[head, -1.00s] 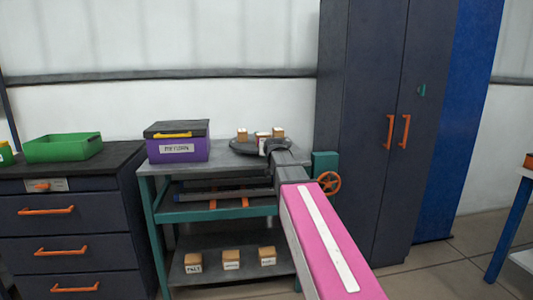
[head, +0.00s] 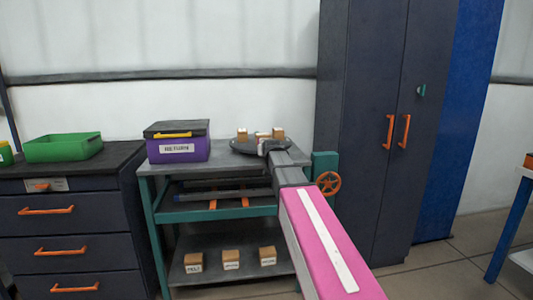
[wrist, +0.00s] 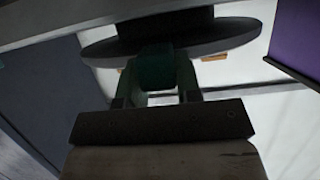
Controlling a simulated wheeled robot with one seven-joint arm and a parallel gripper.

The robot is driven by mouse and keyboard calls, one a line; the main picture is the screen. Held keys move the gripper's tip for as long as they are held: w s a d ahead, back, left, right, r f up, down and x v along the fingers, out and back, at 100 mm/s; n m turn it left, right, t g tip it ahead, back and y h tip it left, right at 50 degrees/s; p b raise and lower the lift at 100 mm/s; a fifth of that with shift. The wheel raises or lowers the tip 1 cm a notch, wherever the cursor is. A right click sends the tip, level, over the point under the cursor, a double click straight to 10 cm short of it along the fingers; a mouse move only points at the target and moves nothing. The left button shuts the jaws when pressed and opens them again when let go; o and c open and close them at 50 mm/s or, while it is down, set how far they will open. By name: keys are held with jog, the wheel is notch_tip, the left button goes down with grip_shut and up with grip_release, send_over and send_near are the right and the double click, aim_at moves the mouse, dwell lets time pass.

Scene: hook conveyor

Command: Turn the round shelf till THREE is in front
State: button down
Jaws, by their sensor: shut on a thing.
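The round shelf (head: 240,148) is a dark disc on the grey bench top, with small tan blocks (head: 242,134) on it. Another tan block (head: 278,133) stands at its right, and one between them is partly hidden by my gripper. My gripper (head: 266,148) is at the shelf's front edge. In the wrist view the picture is tilted and dark: the shelf's disc (wrist: 225,38) is at the top, and my gripper (wrist: 156,92) is shut on a teal handle (wrist: 156,66) by its rim. No label reading THREE can be made out.
A purple box (head: 180,150) with a dark lid stands left of the shelf on the bench. Several labelled tan blocks lie on the low shelf (head: 215,275). An orange handwheel (head: 328,184) is at right, beside a tall dark cabinet (head: 360,120).

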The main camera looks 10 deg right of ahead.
aim_at(247, 151)
jog(key=shift+w+a+m+h, duration=0.15)
jog(key=shift+a+m+h, duration=0.45)
jog(key=shift+a, duration=0.45)
jog(key=shift+w+a+m+h, duration=0.1)
jog(key=shift+a+m+h, duration=0.5)
jog(key=shift+a, duration=0.4)
jog(key=shift+w+a+m+g+h, duration=0.35)
jog(key=shift+a+m+h, duration=0.35)
jog(key=shift+a, duration=0.25)
jog(key=shift+w+a+m+g+h, duration=0.25)
jog(key=shift+w+a+m+h, duration=0.2)
jog(key=shift+a+h, duration=0.45)
jog(key=shift+w+a+m+g+h, duration=0.3)
jog(key=shift+a+m+h, duration=0.35)
jog(key=shift+a, duration=0.4)
jog(key=c, duration=0.8)
grip_release()
jog(key=shift+a, duration=0.1)
jog(key=v, duration=1)
jog(key=shift+s+r, duration=0.2)
jog(key=shift+s, duration=0.1)
jog(key=shift+a, duration=0.1)
